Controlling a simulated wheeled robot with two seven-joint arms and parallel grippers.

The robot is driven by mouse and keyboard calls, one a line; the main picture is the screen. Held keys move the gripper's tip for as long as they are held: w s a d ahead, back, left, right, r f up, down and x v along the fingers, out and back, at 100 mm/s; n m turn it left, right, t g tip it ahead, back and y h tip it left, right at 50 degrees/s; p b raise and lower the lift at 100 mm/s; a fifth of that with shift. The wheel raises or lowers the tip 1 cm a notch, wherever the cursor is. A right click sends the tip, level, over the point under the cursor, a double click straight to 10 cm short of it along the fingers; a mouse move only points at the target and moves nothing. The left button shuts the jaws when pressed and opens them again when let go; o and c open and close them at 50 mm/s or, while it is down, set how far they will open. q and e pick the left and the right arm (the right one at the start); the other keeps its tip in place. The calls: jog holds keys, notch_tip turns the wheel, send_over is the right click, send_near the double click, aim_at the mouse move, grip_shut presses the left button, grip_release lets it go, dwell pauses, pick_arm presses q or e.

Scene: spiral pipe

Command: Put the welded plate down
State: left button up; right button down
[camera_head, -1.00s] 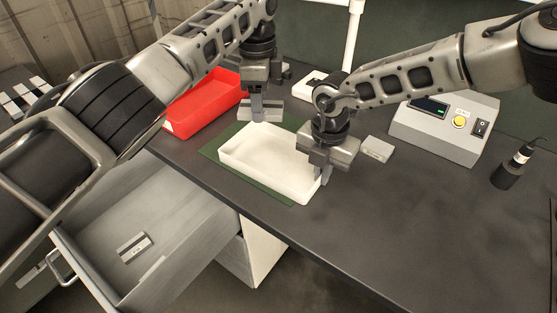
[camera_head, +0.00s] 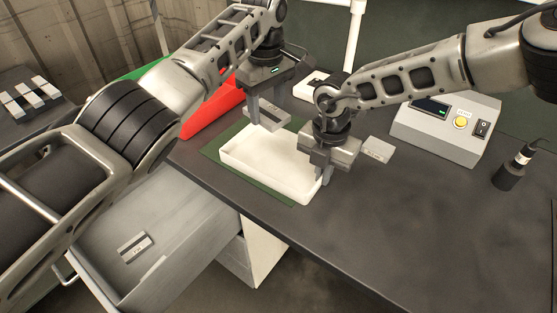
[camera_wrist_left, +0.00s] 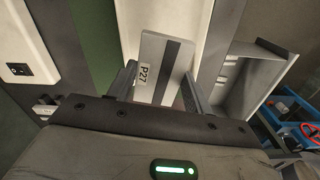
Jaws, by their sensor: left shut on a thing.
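A grey welded plate (camera_head: 272,117) with a dark stripe is held between the fingers of my left gripper (camera_head: 269,112), above the far end of a white tray (camera_head: 255,178). In the left wrist view the plate (camera_wrist_left: 157,62) shows a "P27" label, with a finger on each side. The tray lies on a green mat (camera_head: 212,151). My right gripper (camera_head: 322,172) is at the tray's right end wall, pointing down; its fingertips are partly hidden, so I cannot tell whether it is shut on the wall.
A red bin (camera_head: 212,112) stands behind the tray, partly hidden by my left arm. An open drawer (camera_head: 180,235) below the table holds a labelled plate (camera_head: 135,246). A small grey block (camera_head: 378,149) and a control box (camera_head: 447,130) are at the right. The front right tabletop is clear.

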aim_at(270, 156)
pick_arm(q)
jog(key=n, duration=0.5)
jog(key=shift+s+d, duration=0.1)
jog(key=shift+d, duration=0.05)
jog(key=n, duration=0.4)
jog(key=shift+f+n, duration=0.1)
jog(key=shift+n, duration=0.3)
jog(key=n, duration=0.4)
jog(key=shift+s+d, duration=0.1)
jog(key=n, duration=0.5)
jog(key=shift+f+n, duration=0.15)
jog(key=shift+n, duration=0.15)
jog(key=shift+f, duration=0.25)
jog(key=shift+n, duration=0.3)
notch_tip(270, 156, down, 10)
jog(key=shift+r, duration=0.25)
jog(key=shift+f, duration=0.1)
jog(key=o, duration=1.4)
jog(key=shift+f, duration=0.1)
jog(key=shift+o, duration=0.2)
